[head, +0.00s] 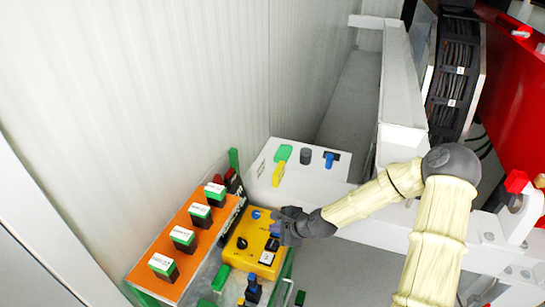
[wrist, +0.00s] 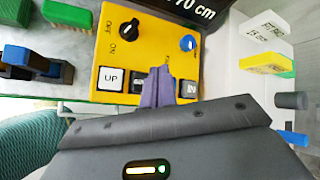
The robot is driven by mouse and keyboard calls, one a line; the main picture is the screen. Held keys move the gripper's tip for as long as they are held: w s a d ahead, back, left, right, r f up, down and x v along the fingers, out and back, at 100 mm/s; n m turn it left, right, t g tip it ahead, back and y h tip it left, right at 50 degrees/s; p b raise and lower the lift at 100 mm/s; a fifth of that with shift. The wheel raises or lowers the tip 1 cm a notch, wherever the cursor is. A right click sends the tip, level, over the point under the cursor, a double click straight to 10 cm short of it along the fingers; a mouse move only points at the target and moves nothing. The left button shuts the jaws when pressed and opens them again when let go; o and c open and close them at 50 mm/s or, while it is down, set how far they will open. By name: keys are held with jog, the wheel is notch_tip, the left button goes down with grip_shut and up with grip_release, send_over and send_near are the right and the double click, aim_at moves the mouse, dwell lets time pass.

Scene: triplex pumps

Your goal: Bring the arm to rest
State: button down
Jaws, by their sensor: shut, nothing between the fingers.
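My cream-coloured arm (head: 375,198) reaches from the lower right toward the left in the head view. My gripper (head: 282,222) is at the right side of a yellow control box (head: 243,245). In the wrist view my gripper (wrist: 158,88) has its purple-grey fingers together, with nothing seen between them. The fingers lie over the lower edge of the yellow box (wrist: 145,50) and partly hide buttons there. I cannot tell whether they touch it. The box carries a black knob (wrist: 130,28), a blue knob (wrist: 188,43) and a white "UP" button (wrist: 112,78).
An orange panel (head: 185,245) with several green-and-black blocks stands left of the box. A white block holder (head: 300,175) with green, yellow and blue pieces is behind it. A white wall (head: 150,100) closes the left. A red machine (head: 515,95) stands right.

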jog(key=s+d+r+n+g+h+b, duration=0.1)
jog(key=s+d+r+n+h, duration=0.2)
jog(key=s+d+r+n, duration=0.3)
jog(key=s+d+r+n+g+h+b, duration=0.2)
jog(key=s+d+r+n+h, duration=0.2)
jog(key=s+d+r+n, duration=0.2)
jog(key=s+d+n, duration=0.2)
jog(key=s+n, duration=0.2)
jog(key=s, duration=0.2)
jog(key=shift+d+n, duration=0.2)
jog(key=shift+n, duration=0.1)
jog(key=shift+s+r, duration=0.1)
jog(key=shift+s, duration=0.05)
dwell(0.8)
jog(key=shift+d, duration=0.1)
dwell(1.4)
